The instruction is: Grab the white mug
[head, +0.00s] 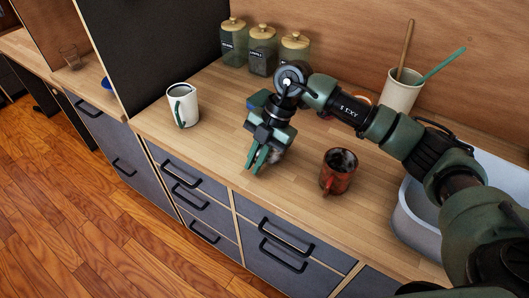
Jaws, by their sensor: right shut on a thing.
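The white mug (190,108) stands upright on the wooden counter at the left, with a dark inside and a green handle on its front side. My right gripper (257,162) is to the right of the white mug and nearer the counter's front edge, clearly apart from it. Its green fingers point down and are shut on a small greyish-brown thing, mostly hidden behind them, so I cannot tell what it is. My left gripper is out of view.
A red mug (337,173) stands right of my gripper. Several lidded jars (263,50) line the wall. A cream utensil holder (401,92) stands by the sink (408,215). A dark tall panel (150,45) bounds the counter's left. Counter between white mug and gripper is clear.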

